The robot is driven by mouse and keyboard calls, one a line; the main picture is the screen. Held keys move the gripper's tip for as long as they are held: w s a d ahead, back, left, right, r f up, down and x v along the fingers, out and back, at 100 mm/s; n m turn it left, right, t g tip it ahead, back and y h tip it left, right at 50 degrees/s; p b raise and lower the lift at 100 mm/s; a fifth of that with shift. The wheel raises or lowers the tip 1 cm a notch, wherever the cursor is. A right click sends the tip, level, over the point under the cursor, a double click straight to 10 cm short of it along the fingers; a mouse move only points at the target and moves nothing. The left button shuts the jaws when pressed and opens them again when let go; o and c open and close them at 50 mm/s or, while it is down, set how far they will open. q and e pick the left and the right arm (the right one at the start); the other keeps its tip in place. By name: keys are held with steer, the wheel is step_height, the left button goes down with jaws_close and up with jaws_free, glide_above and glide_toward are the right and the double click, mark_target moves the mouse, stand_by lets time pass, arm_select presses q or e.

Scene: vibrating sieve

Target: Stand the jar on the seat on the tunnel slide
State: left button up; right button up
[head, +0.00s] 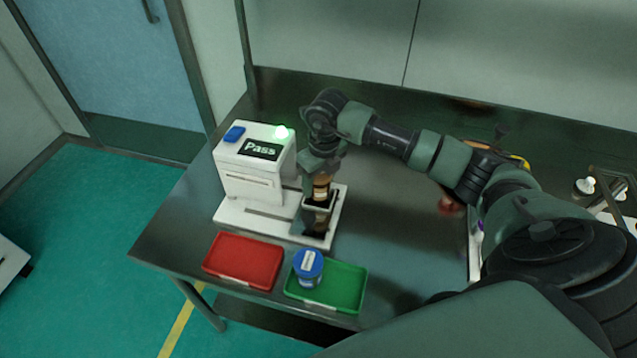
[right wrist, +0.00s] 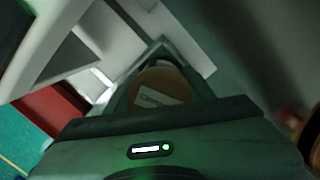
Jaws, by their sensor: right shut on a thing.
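The white tunnel machine (head: 255,165) stands at the left of the table, with a blue button, a lit green lamp and a screen reading "Pass". Its white slide base (head: 232,214) reaches out to the right under my right gripper. My right gripper (head: 319,203) points down over the right end of this slide, shut on a brown jar (head: 321,187). In the right wrist view the jar's brown top (right wrist: 158,88) with a pale label shows between the fingers. The seat is mostly hidden by the gripper; I cannot tell whether the jar touches it. My left gripper is not in view.
A red tray (head: 242,262) lies empty in front of the machine. A green tray (head: 345,290) beside it holds a blue-lidded jar (head: 308,265). My right arm covers much of the table's right side, where several partly hidden items lie. The table's front edge is close to the trays.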

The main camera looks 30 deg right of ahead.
steer(key=shift+f, duration=0.85)
steer(key=o, duration=1.4)
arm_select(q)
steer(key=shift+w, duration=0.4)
arm_select(e)
steer(key=shift+o, duration=0.2)
steer(key=shift+r, duration=0.5)
arm_select(q)
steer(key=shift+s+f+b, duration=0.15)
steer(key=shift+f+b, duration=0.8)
steer(key=shift+b, duration=0.1)
arm_select(e)
steer(key=r, duration=0.3)
steer(key=s+r, duration=0.1)
steer(key=r, duration=0.7)
steer(key=shift+s+d+r, duration=0.1)
steer(key=shift+s+r, duration=0.05)
steer(key=shift+s, duration=0.1)
